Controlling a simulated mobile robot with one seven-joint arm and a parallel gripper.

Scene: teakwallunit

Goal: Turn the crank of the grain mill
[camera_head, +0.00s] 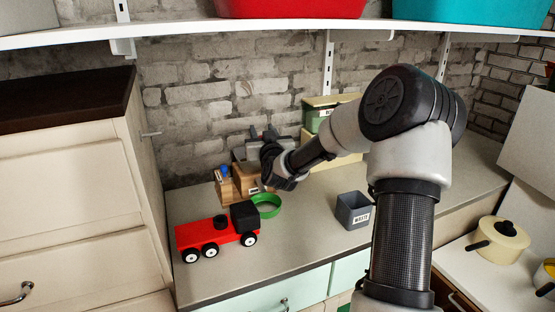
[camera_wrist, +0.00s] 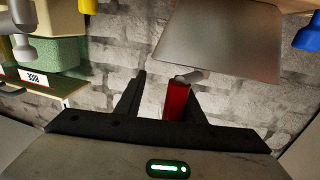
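The grain mill (camera_head: 244,183) stands on the counter against the brick wall, with a wooden body and a grey hopper. The grey metal hopper (camera_wrist: 222,45) also fills the upper middle of the wrist view. A red crank handle (camera_wrist: 177,102) on a short metal arm shows between my fingers in the wrist view, close to the right finger. My gripper (camera_wrist: 163,98) is open around the handle, with a gap on the left side. In the head view my gripper (camera_head: 264,134) is at the mill's hopper and hides part of the mill; the handle is not visible there.
A grey waste bin (camera_head: 354,210) stands to the right. Labelled boxes (camera_head: 324,112) stand behind my arm. A white shelf (camera_head: 190,29) runs overhead.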

